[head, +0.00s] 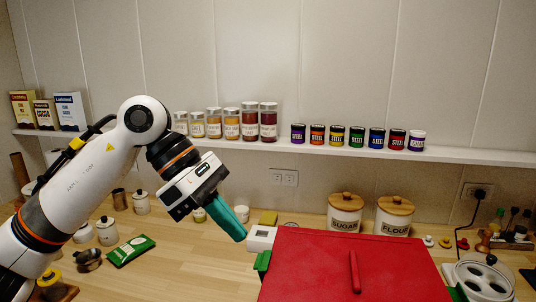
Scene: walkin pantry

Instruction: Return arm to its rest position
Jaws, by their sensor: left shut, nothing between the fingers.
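My left arm comes in from the left and reaches up in front of the shelf. My left gripper (239,234) points down and to the right, with its teal fingers shut and nothing held. Its tip is above the counter, near the upper left of the red lid, and I cannot tell the exact gap. My right gripper is not in the head view.
A red lid (320,270) with a handle covers the front centre. Canisters marked sugar (344,213) and flour (394,217) stand behind it. A shelf (350,152) holds several jars and boxes. A green packet (131,250) lies on the wooden counter (180,270).

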